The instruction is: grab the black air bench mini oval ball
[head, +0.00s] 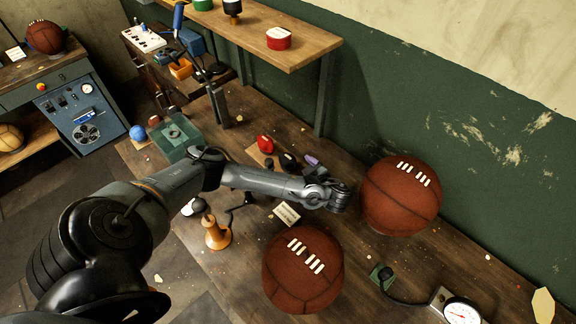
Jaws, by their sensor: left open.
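A small black oval ball (288,163) lies on the wooden bench, just behind my left forearm and beside a purple piece. A black bulb-like piece (385,273) also lies on the bench, on a green pad by the gauge; its hose runs toward the gauge. My left arm reaches in from the lower left, and its gripper (340,199) is over the bench, right of and nearer than the black oval ball. It is open and apart from that ball; its fingers are small and hard to make out. My right gripper is out of view.
Two large brown leather balls, one beside the gripper (402,195) and one in front (302,270), crowd the bench. A red piece (265,144), an orange-based stand (217,235), a green glass box (174,137) and a pressure gauge (461,312) stand around. A shelf (290,55) overhangs the back.

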